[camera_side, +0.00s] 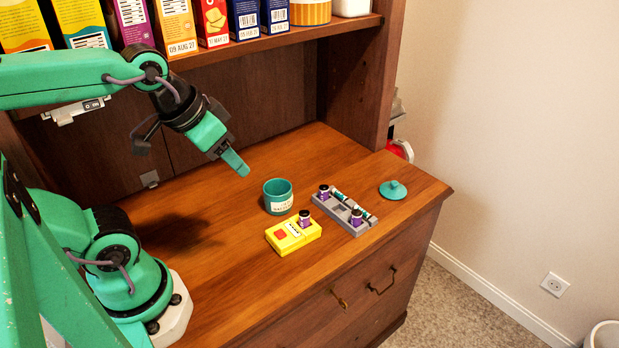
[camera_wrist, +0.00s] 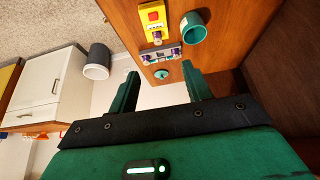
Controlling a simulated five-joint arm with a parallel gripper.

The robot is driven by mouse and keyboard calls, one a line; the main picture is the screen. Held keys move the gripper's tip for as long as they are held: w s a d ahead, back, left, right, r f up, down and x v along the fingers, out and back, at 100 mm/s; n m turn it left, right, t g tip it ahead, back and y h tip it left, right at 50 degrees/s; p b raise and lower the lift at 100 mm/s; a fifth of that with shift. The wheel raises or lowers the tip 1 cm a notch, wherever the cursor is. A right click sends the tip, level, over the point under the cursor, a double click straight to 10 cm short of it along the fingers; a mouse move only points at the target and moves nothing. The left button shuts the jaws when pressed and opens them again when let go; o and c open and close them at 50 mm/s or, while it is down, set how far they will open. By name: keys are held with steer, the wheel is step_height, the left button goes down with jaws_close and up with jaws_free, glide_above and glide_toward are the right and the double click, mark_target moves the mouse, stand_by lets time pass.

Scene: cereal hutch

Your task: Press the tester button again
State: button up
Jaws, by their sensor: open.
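The yellow tester (camera_side: 293,235) lies on the wooden counter, with a red button (camera_side: 281,234) on its left part. A purple battery (camera_side: 304,219) stands upright at its right end. In the wrist view the tester (camera_wrist: 152,22) is at the top, its red button (camera_wrist: 153,16) facing the camera. My gripper (camera_side: 238,165) is above the counter, behind and left of the tester, touching nothing. In the wrist view its two fingers (camera_wrist: 158,92) are spread apart with nothing between them.
A teal cup (camera_side: 278,197) stands just behind the tester. A grey tray (camera_side: 345,212) holding several batteries is to its right, with a teal lid (camera_side: 393,190) beyond. A shelf of boxes (camera_side: 210,22) overhangs the back.

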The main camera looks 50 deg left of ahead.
jaws_close()
stand_by(1.4)
